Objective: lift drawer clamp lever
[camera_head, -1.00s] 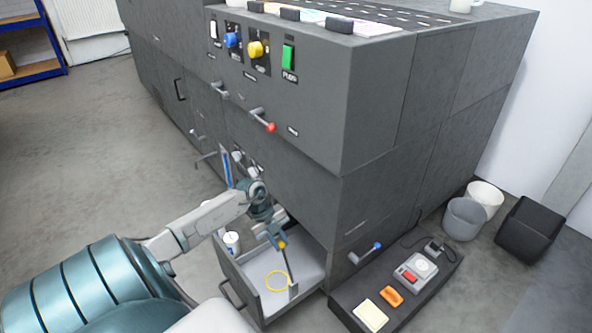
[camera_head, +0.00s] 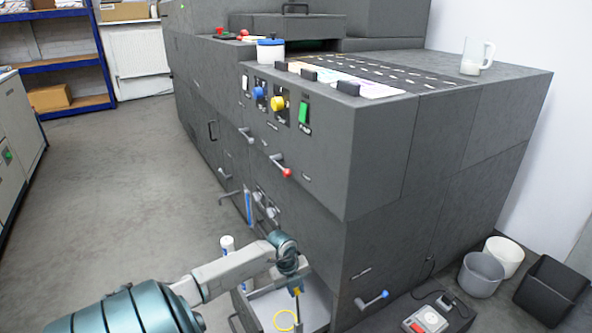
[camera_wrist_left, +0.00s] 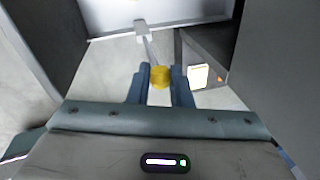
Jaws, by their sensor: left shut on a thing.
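The open drawer (camera_head: 318,305) is low at the front of the dark grey machine. The clamp lever's yellow knob (camera_wrist_left: 160,77) sits between the two blue fingers of my left gripper (camera_wrist_left: 161,86), which is shut on it. In the wrist view the lever's thin rod (camera_wrist_left: 150,50) runs from the knob to a pale block (camera_wrist_left: 142,28). In the head view my left gripper (camera_head: 297,290) is over the drawer, with the arm reaching in from the lower left. The lever's lower end is hard to make out there. My right gripper is not in view.
A grey bucket (camera_head: 481,275) stands at right. The floor (camera_head: 130,170) at left is clear.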

